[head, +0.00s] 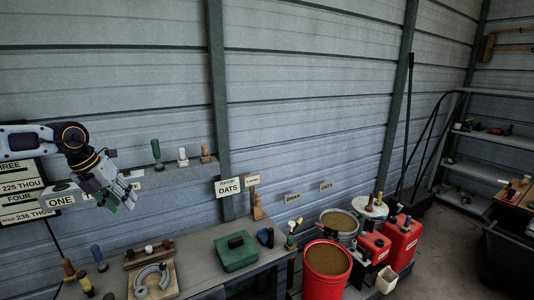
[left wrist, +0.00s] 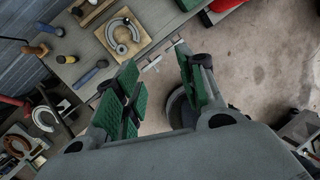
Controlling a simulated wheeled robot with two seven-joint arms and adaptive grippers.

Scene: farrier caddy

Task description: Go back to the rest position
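My left gripper (head: 122,194) is at the left of the head view, raised in front of the wall near the narrow shelf. In the left wrist view my left gripper (left wrist: 158,72) shows two fingers with green pads, spread apart with nothing held between them. Bench and floor show beyond and below the fingers. My right gripper is in neither view.
A bench (head: 205,262) carries a green box (head: 236,252) and a wooden board with a horseshoe (head: 152,280). The narrow shelf (head: 180,173) holds several handled tools. A red bucket (head: 326,262) and red cans (head: 403,238) stand at right. Floor (head: 440,255) is clear farther right.

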